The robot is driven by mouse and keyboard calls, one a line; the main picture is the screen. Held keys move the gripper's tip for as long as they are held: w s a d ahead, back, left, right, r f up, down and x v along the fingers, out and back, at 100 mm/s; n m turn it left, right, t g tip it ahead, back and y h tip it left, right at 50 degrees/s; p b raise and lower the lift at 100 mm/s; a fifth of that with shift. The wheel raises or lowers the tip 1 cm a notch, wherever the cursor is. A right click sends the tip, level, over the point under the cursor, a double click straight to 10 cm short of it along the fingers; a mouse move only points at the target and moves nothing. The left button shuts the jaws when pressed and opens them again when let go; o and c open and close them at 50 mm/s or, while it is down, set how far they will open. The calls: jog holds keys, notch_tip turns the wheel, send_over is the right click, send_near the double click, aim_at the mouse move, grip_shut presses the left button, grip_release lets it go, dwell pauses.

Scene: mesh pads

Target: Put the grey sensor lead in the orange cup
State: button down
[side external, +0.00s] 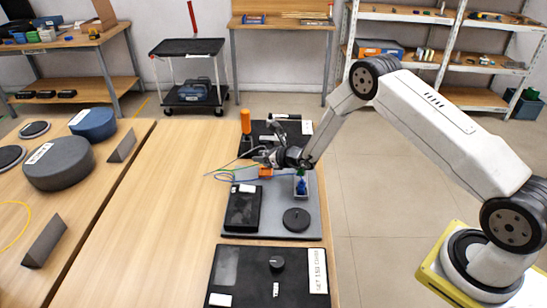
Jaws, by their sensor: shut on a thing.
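My gripper (267,157) is above the grey mat on the wooden table, shut on what looks like the grey sensor lead (240,159). The thin grey lead reaches out to the left of the jaws; its gripped part is too small to make out. A tall orange object (246,121), perhaps the orange cup, stands upright behind and left of my gripper. A smaller orange piece (265,171) shows just below the jaws. Green and blue leads (224,174) spread to the left from near it.
A black device (243,207), a round black disc (296,219) and a small light holder with a blue-green item (301,184) sit on the grey mat (270,227). A black scale (268,276) lies in front. The table is clear to the left.

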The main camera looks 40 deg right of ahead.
aim_at(261, 169)
jog(key=shift+w+f, duration=0.15)
jog(key=shift+f, duration=0.05)
jog(key=shift+w+f, duration=0.2)
jog(key=shift+f, duration=1.6)
jog(key=shift+f, duration=0.1)
jog(key=shift+c, duration=2.1)
grip_release()
